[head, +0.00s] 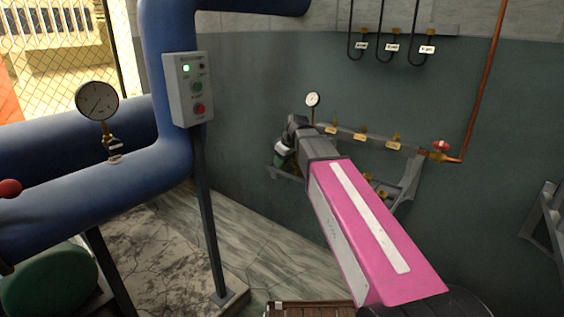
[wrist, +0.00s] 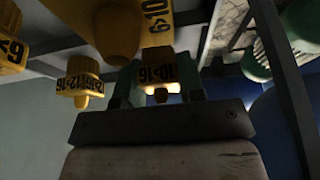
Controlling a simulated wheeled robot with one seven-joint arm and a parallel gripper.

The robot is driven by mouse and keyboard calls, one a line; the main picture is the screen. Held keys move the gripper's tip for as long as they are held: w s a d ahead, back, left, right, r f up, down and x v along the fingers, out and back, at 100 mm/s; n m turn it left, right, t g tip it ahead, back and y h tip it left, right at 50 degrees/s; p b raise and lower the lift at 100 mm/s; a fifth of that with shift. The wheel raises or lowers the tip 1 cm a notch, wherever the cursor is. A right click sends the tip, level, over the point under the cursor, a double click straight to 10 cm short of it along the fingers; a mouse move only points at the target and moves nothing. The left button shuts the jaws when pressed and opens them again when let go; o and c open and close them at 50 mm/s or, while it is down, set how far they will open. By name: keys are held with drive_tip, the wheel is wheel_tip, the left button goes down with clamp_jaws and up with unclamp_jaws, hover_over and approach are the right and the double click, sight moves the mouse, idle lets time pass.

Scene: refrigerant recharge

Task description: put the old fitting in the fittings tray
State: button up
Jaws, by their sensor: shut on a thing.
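My gripper (head: 282,160) is at the far end of my pink arm, close to the green wall and just left of the pipe rail. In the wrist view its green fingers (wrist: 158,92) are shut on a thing. A yellow fitting marked like 10>16 (wrist: 160,72) shows between them; the picture is dark, and I cannot tell whether this is the old fitting. Other yellow tagged fittings (wrist: 80,84) hang close by, and one large one (wrist: 117,32) is very near the camera. I cannot make out the fittings tray in either view.
A wall rail (head: 372,142) carries yellow tags, a small gauge (head: 313,100) and a red valve (head: 441,146). A control box (head: 188,88) on a post and thick blue pipes (head: 90,195) stand left. A slatted wooden crate (head: 310,309) is at the bottom. Bare floor (head: 245,245) lies between.

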drive_tip(key=o, duration=0.7)
drive_tip(key=shift+f, duration=0.1)
drive_tip(key=v, duration=1.2)
drive_tip(key=shift+r, duration=0.3)
wheel_tip(320, 180, up, 7)
drive_tip(key=shift+f, duration=0.15)
idle(0.3)
